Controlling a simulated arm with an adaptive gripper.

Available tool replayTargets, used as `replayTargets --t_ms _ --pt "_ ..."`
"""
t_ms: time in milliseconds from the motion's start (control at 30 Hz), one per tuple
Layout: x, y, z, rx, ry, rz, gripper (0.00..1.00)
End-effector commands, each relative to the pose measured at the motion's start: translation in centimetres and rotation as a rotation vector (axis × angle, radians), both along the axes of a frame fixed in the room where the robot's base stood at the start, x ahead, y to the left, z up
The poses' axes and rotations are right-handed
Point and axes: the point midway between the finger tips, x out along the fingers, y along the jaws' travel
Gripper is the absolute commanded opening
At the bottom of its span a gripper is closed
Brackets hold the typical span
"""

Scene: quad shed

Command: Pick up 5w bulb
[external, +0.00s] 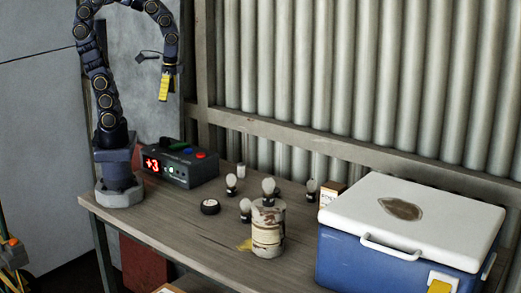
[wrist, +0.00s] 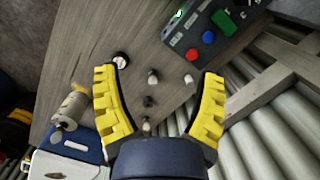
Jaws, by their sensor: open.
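Several small bulbs with white globes and dark bases stand around the tabletop. I cannot read which is the 5w bulb. My gripper (external: 166,84) hangs high above the back left of the table, apart from the bulbs. In the wrist view my gripper (wrist: 158,74) is open and empty, with bulbs (wrist: 153,77) (wrist: 148,101) between its yellow fingers in the picture, well below.
A rusty white can (external: 268,232) stands front of centre. A blue cooler with a white lid (external: 345,215) fills the right end. A black device with a red display (external: 180,164) is at the left. A dark round item (external: 210,207) lies nearby. A ribbed wall (external: 350,70) stands behind.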

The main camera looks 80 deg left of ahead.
Motion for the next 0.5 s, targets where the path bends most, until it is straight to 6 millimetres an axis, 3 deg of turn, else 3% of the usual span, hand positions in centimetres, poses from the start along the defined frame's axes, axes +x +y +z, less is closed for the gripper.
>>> replayTargets --t_ms 100,267,500 --pt "5.8 0.9 -0.2 0.039 -0.015 -0.211 0.70" --pt "13.1 1.4 -1.2 0.095 -0.017 -0.521 0.70" --pt "23.8 0.4 -4.9 0.178 0.010 -1.025 0.70"
